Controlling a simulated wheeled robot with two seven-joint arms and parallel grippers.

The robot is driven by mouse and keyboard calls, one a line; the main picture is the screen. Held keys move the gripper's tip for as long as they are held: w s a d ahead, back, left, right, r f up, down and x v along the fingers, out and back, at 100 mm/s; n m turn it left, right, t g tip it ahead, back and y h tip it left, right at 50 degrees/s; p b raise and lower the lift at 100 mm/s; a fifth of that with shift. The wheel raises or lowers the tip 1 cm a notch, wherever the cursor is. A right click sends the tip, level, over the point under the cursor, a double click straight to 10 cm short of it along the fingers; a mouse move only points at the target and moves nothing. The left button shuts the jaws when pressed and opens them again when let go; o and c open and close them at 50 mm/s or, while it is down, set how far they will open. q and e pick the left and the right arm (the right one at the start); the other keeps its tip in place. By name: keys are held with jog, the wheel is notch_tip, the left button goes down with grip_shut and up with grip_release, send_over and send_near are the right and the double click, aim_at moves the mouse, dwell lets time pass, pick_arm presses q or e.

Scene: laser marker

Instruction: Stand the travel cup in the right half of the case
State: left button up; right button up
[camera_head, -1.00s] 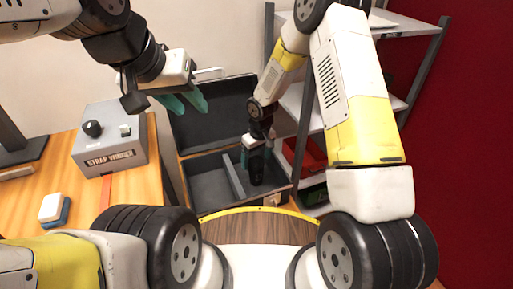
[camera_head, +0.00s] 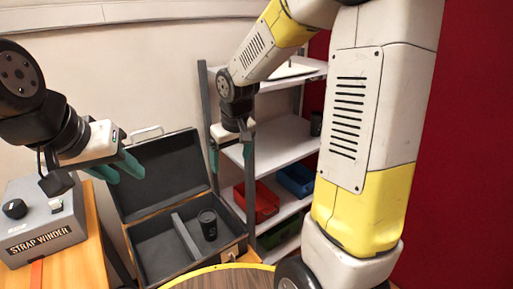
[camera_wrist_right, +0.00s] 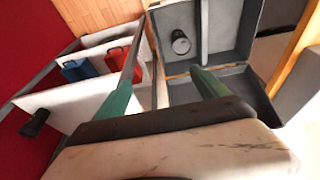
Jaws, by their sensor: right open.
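The open case (camera_head: 160,247) stands at centre, its raised lid (camera_head: 160,172) at the back and a grey divider (camera_head: 186,238) splitting it. The black travel cup (camera_head: 208,226) stands upright in the right half. The cup (camera_wrist_right: 181,43) and case (camera_wrist_right: 222,30) also show in the right wrist view. My right gripper (camera_head: 231,155) is open and empty, above and behind the case's right side, apart from the cup. My left gripper (camera_head: 120,170) hangs at the left beside the case lid, its teal fingers apart and empty.
A shelf unit (camera_head: 285,140) stands right of the case, with a red bin (camera_head: 262,203), a blue bin (camera_head: 296,180) and another dark cup (camera_head: 316,123). A strap winder (camera_head: 40,222) sits on the wooden table (camera_head: 75,265) at left.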

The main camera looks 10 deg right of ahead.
jog(key=s+d+r+m+t, duration=0.1)
jog(key=s+d+r+m, duration=0.1)
jog(key=s+r, duration=0.4)
jog(key=s+d+r+m+t+y, duration=0.1)
jog(key=s+d+r, duration=0.3)
jog(key=s, duration=0.8)
notch_tip(320, 180, up, 2)
jog(key=shift+m+t, duration=0.4)
jog(key=shift+t, duration=0.1)
